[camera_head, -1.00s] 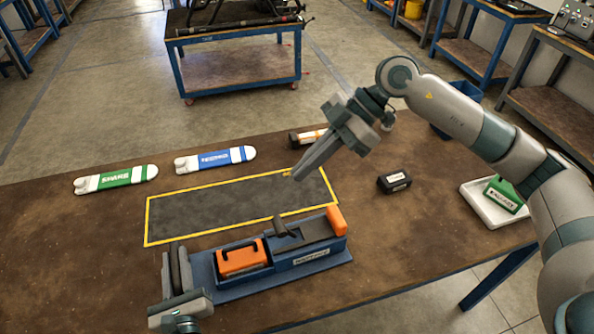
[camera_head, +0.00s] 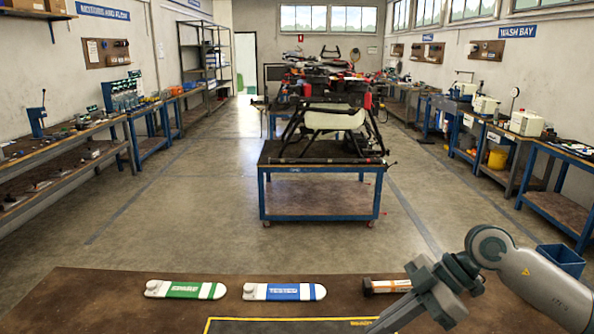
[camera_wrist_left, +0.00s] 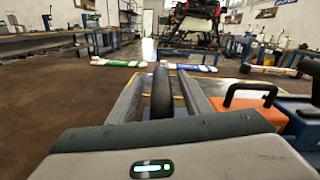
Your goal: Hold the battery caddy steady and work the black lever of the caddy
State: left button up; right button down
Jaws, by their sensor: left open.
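The battery caddy shows only in the left wrist view, as a blue body (camera_wrist_left: 300,122) cut by the right edge. An orange battery with a black handle (camera_wrist_left: 250,98) sits in it. My right gripper (camera_head: 385,322) points down and left at the bottom of the head view. Its fingers overlap from this side, so their opening is unclear.
A green-labelled white pack (camera_head: 186,290) and a blue-labelled one (camera_head: 284,292) lie at the table's far edge. An orange-and-white cylinder (camera_head: 388,286) lies right of them, near my right gripper. A yellow-bordered dark mat (camera_head: 290,327) lies below. A blue cart (camera_head: 320,197) carrying a drone stands beyond.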

pick_arm(q)
jog(key=s, duration=1)
jog(key=shift+d, duration=0.25)
jog(key=shift+s, duration=0.15)
